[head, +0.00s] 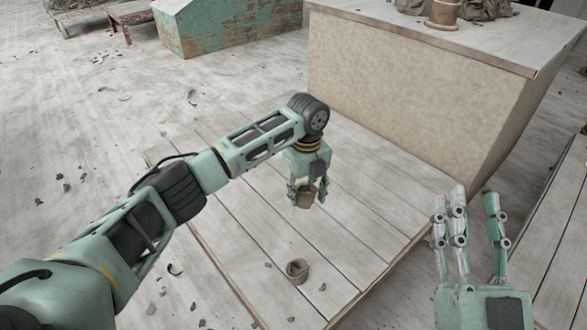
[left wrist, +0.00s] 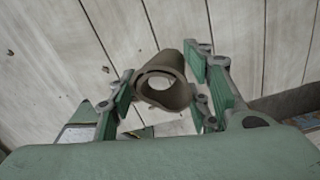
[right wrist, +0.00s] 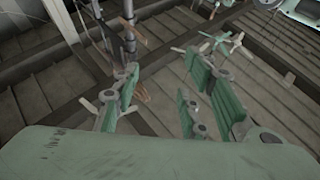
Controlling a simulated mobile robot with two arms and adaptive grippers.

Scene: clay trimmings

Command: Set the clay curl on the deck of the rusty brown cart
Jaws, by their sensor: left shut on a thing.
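My left gripper (head: 307,188) is shut on a brown clay curl (head: 304,199), a short hollow tube. In the left wrist view the curl (left wrist: 164,84) sits between the fingers with its open end toward the camera. It appears held above a low deck of pale planks (head: 240,265) with a rusty brown edge. A second, similar brown curl (head: 297,270) rests on these planks, nearer the front. My right gripper (head: 470,220) is open and empty, off to the right; its spread fingers also show in the right wrist view (right wrist: 165,95).
A large tan block (head: 400,110) with a pale top stands behind the deck. Another planked surface with a brown edge (head: 550,245) lies at the right. A worn green chest (head: 225,32) stands at the back left. Small dark scraps lie on the floor at left.

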